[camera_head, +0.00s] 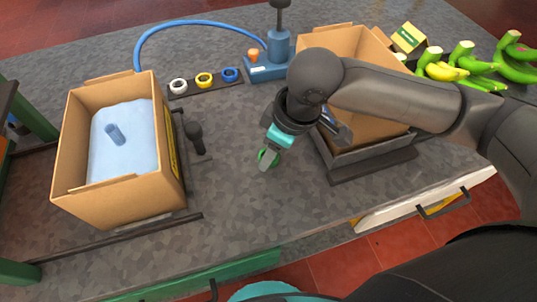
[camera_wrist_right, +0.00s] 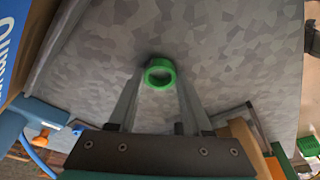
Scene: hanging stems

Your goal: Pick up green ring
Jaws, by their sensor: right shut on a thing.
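The green ring (camera_head: 264,152) is at the fingertips of my right gripper (camera_head: 267,160), near the middle of the grey worktop in the head view. In the right wrist view the green ring (camera_wrist_right: 160,87) sits between the tips of the two fingers of my right gripper (camera_wrist_right: 160,76), its hole facing the camera. The fingers are shut on it from both sides. I cannot tell whether the ring touches the worktop or is slightly above it. My left gripper is not in view.
A dark rack (camera_head: 206,85) holds white, yellow and blue rings at the back. Beside it stands a blue device (camera_head: 278,58) with a hose. An open cardboard box (camera_head: 180,190) is left; another (camera_head: 340,42) is behind my right arm. Bananas (camera_head: 445,72) lie back right. Worktop front is clear.

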